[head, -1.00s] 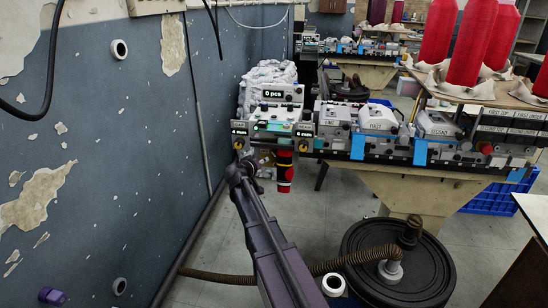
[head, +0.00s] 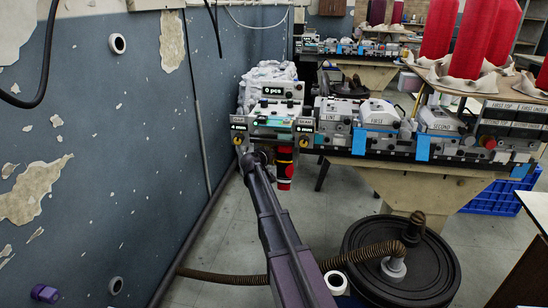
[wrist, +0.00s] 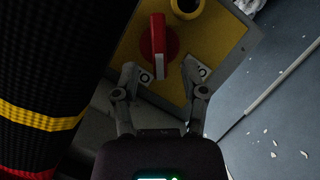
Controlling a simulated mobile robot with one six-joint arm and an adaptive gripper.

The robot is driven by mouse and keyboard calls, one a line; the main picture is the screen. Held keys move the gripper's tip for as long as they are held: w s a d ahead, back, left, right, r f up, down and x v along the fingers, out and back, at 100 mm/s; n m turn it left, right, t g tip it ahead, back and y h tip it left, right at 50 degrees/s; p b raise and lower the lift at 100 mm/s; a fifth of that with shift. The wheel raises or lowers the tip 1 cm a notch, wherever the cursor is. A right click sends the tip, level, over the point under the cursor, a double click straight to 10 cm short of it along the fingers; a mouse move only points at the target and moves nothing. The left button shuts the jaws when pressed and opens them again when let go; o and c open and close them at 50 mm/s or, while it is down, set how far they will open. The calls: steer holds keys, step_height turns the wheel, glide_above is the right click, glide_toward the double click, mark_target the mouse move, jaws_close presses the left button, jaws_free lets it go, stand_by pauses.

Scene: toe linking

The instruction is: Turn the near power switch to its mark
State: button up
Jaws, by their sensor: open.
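The power switch (wrist: 158,40) is a red rotary knob with a white stripe on its handle, on a yellow plate (wrist: 125,50) in the wrist view. My gripper (wrist: 160,72) is open. Its two fingers stand either side of the handle's lower end, with gaps visible; I cannot tell their depth. In the head view the switch and my fingers are hidden behind my arm, by the near end of the linking machine (head: 275,125).
A black cloth tube with yellow and red bands (wrist: 40,110) hangs close left of my gripper. A dark round part with a yellow ring (wrist: 187,6) sits beside the switch. The blue wall (head: 120,150) is left; a black round base (head: 400,265) with a brown hose stands right.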

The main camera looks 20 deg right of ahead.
steer(key=shift+b+x, duration=0.3)
steer(key=shift+x, duration=1.1)
steer(key=shift+c, duration=0.2)
jaws_close()
